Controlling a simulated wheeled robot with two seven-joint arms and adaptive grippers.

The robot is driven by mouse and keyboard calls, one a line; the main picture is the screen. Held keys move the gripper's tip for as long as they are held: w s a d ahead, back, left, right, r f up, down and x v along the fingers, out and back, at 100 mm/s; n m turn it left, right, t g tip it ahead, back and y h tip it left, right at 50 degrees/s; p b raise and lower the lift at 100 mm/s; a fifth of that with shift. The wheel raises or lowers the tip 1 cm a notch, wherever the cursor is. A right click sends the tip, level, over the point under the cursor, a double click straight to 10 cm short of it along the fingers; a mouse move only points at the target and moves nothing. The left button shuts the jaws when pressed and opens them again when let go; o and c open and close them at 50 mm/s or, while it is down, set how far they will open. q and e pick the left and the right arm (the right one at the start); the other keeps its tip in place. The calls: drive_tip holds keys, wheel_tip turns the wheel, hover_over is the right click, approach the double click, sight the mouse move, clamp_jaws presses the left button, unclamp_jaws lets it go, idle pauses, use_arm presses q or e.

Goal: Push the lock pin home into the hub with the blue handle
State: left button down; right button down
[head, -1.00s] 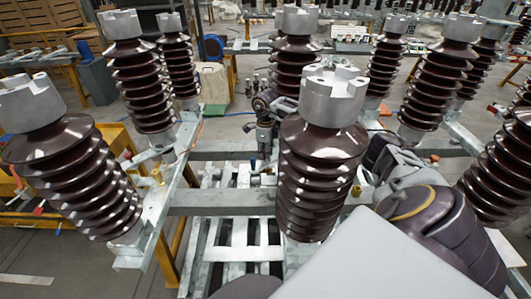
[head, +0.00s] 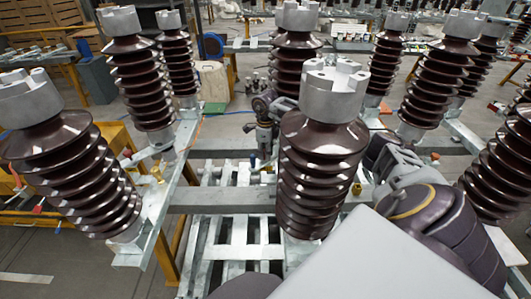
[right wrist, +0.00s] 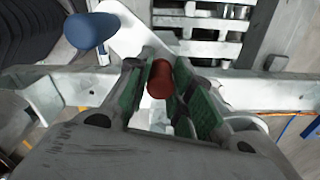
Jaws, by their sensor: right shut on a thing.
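My right gripper (head: 265,146) points down behind and left of the central insulator, over the frame. In the right wrist view its green-padded fingers (right wrist: 160,66) close around a short dark-red cylinder, which I take as the lock pin (right wrist: 161,80). The blue handle (right wrist: 88,30) shows at upper left, by a pale lever plate (right wrist: 128,28) that runs to the fingertips. A small blue spot, likely that handle, shows beside the gripper in the head view (head: 252,162). The hub's bore and the pin's lower end are hidden. My left gripper is not in view.
Tall brown insulators with grey metal caps stand close around my arm: the central one (head: 322,150), one at left (head: 65,165) and one at right (head: 437,85). A galvanised beam (head: 220,201) crosses below the gripper. White slatted pallets (head: 245,235) lie beneath.

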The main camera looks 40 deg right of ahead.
drive_tip(key=shift+f, duration=0.1)
drive_tip(key=c, duration=1.2)
unclamp_jaws()
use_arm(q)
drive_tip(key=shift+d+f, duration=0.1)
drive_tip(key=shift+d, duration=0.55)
use_arm(e)
drive_tip(key=shift+o, duration=0.2)
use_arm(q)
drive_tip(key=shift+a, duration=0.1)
use_arm(e)
drive_tip(key=shift+r, duration=0.45)
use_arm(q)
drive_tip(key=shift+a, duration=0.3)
use_arm(e)
wheel_tip(320, 180, up, 11)
